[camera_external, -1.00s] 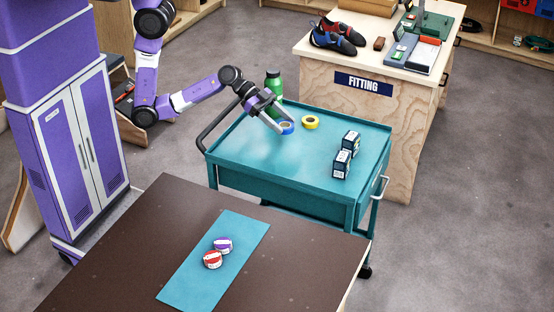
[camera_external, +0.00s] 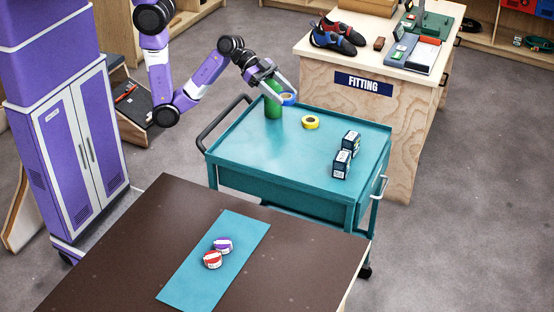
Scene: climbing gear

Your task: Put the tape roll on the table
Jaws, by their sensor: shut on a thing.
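A yellow tape roll (camera_external: 310,122) lies flat on the cart top. The dark brown table (camera_external: 118,246) stands in the foreground with a teal mat (camera_external: 190,287) on it. A purple-and-white roll (camera_external: 223,245) and a red-and-white roll (camera_external: 212,260) rest close together on the mat.
The teal cart (camera_external: 240,155) also bears a green bottle (camera_external: 273,108) and two dark boxes (camera_external: 345,155) at its right. The FITTING counter (camera_external: 400,120) with shoes (camera_external: 333,38) stands behind. The brown table is bare around the mat.

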